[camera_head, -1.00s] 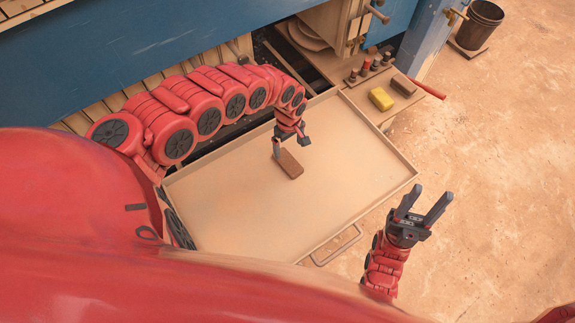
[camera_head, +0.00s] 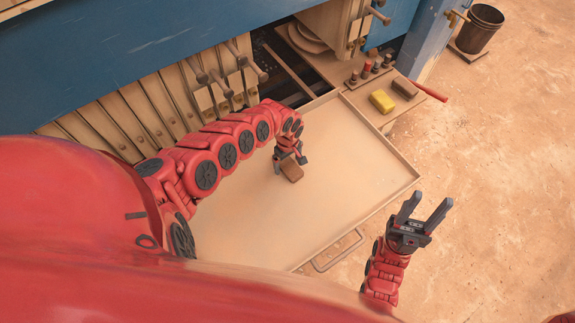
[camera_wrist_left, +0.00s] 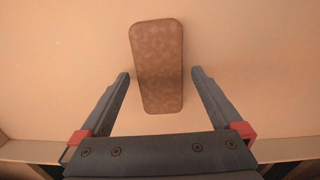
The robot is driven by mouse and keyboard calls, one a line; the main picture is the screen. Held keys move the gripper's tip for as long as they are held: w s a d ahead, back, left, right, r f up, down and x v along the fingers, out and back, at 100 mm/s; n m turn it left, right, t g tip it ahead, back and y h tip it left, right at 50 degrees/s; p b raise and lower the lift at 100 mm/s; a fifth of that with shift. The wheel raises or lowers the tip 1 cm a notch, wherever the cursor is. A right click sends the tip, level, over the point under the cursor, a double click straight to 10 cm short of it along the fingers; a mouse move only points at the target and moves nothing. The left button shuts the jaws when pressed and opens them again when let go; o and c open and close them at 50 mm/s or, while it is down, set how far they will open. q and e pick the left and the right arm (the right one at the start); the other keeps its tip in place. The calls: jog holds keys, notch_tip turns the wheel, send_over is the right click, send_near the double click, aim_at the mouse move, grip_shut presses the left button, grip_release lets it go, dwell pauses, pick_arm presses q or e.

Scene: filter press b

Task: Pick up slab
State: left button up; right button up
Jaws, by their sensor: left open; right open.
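The slab (camera_head: 291,172) is a small brown block with rounded corners lying in the large tan tray (camera_head: 340,205). In the left wrist view the slab (camera_wrist_left: 158,62) lies lengthwise ahead of my left gripper (camera_wrist_left: 160,78), its near end between the two fingers with a gap on each side. My left gripper (camera_head: 290,168) is open above the slab and hides part of it in the head view. My right gripper (camera_head: 426,208) is open and empty, to the right of the tray over the ground.
A black bucket (camera_head: 479,27) stands at the top right. The filter press plates (camera_head: 125,115) line the tray's far left side. The tray floor around the slab is clear.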

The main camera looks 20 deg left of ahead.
pick_arm(q)
jog(key=shift+f, duration=0.25)
grip_shut()
dwell(0.3)
